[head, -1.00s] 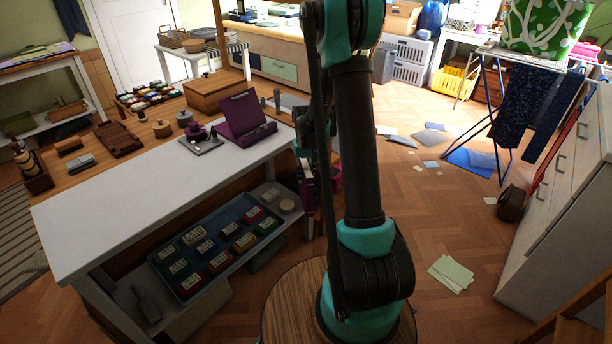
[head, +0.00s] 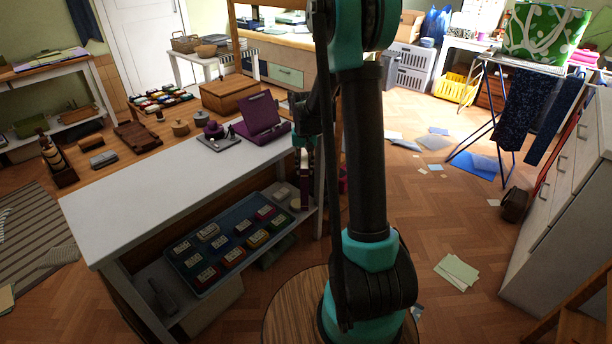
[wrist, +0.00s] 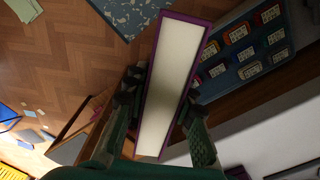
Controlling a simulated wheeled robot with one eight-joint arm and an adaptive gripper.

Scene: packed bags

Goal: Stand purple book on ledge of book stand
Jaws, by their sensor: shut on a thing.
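The purple book stand (head: 262,118) stands at the far right end of the white-topped table, with a sloped back panel and a front ledge. My gripper (head: 304,150) is in front of the table's right end, partly hidden by my arm. In the wrist view my gripper (wrist: 160,112) is shut on the purple book (wrist: 149,143). The book's pale page edge faces the camera and its purple cover shows as a thin rim around it. The book is clear of the stand; in the head view only a thin strip of it shows below my gripper.
The white table (head: 165,180) is bare in front. A grey tray (head: 219,140) with a purple item lies left of the stand. A wooden box (head: 230,94) stands behind. A blue tray (head: 235,243) of labelled boxes sits on the lower shelf.

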